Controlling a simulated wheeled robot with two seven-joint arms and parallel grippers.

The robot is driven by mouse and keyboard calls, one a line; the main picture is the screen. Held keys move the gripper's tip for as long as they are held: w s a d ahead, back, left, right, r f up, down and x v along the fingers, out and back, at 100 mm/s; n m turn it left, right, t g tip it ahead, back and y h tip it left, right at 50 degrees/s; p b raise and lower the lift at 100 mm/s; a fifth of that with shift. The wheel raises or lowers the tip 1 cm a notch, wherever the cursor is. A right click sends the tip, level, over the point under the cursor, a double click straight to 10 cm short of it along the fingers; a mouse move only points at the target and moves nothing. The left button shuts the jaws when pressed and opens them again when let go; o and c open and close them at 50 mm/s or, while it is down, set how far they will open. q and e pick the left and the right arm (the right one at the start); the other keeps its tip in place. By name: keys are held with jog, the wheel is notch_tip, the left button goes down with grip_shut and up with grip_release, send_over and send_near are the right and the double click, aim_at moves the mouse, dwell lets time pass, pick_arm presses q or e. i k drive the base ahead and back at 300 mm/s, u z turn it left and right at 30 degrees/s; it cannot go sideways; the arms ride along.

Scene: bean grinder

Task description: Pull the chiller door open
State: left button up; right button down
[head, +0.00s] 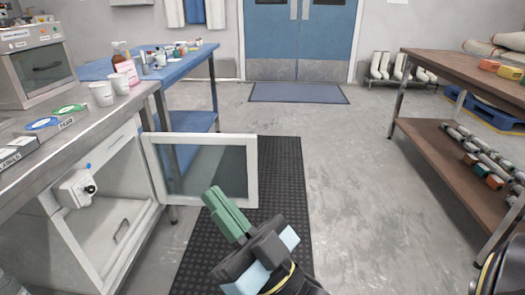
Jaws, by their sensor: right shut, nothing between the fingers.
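The chiller (112,229) stands under the steel counter at the left, and its inside shows. Its door (253,172), a white frame around a dark glass pane, stands swung open, reaching out to the right of the chiller. My right gripper (211,194), with green fingers, is shut and empty. My left gripper is not in view.
The counter (137,93) holds paper cups (102,93) and labelled boxes (46,126). A blue table (179,66) stands behind it. A black floor mat (281,190) lies below the door. The floor to the right is clear up to a wooden shelf (440,139).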

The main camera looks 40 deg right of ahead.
aim_at(149, 139)
jog(key=z, duration=0.65)
jog(key=i, duration=1.35)
jog(key=z, duration=0.15)
